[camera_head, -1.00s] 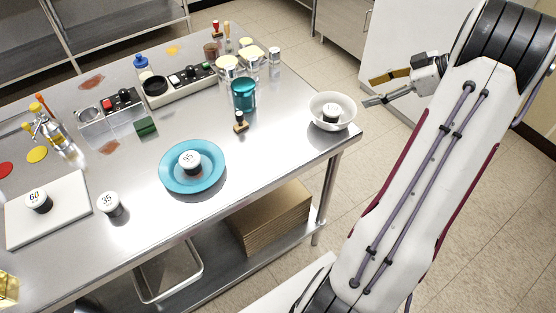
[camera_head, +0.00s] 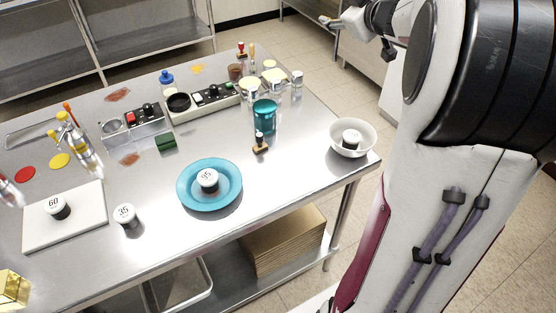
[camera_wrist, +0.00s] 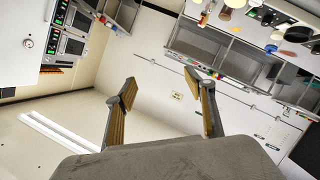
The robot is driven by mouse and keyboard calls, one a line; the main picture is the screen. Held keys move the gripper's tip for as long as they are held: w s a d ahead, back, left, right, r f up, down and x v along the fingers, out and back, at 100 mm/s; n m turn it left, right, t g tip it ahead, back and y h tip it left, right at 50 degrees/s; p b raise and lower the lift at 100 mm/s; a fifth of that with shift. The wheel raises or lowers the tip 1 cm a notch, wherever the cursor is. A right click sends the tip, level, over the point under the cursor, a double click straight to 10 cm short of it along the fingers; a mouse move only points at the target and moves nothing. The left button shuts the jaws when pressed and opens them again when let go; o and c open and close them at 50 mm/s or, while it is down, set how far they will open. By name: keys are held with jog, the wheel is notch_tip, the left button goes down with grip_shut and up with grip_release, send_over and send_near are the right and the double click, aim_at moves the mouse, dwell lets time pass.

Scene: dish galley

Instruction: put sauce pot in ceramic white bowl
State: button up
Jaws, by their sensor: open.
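A white ceramic bowl (camera_head: 366,139) stands at the table's right corner. A small sauce pot with a white lid (camera_head: 351,137) sits inside it. Another lidded pot marked 95 (camera_head: 208,179) sits on a blue plate (camera_head: 229,195). A pot marked 35 (camera_head: 125,214) stands on the bare table. A pot marked 60 (camera_head: 57,206) stands on a white board (camera_head: 85,221). My gripper (camera_wrist: 158,84) is open and empty in the wrist view, well away from the table. In the head view only part of it shows at the top, beyond the bowl.
A teal cup (camera_head: 264,116), a stamp (camera_head: 260,144) and a green block (camera_head: 166,142) stand mid-table. Control boxes (camera_head: 212,95), jars and bottles fill the back. Cardboard (camera_head: 284,242) lies on the lower shelf. The table's front middle is clear.

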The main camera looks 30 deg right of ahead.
jog(key=s+a+r+m+g+h, duration=0.2)
jog(key=s+a+m+h, duration=0.15)
jog(key=s+a, duration=0.6)
jog(key=s+a+f+g+y, duration=0.3)
jog(key=s+a+f, duration=0.5)
jog(key=s+a, duration=0.2)
jog(key=s+a+f+g+y, duration=0.3)
jog(key=s+a+f, duration=0.5)
jog(key=s+a, duration=0.3)
jog(key=a+y, duration=0.1)
jog(key=a, duration=0.2)
jog(key=shift+s+a+f+m+g, duration=0.2)
jog(key=shift+a+m+g, duration=0.1)
jog(key=shift+a+m, duration=0.1)
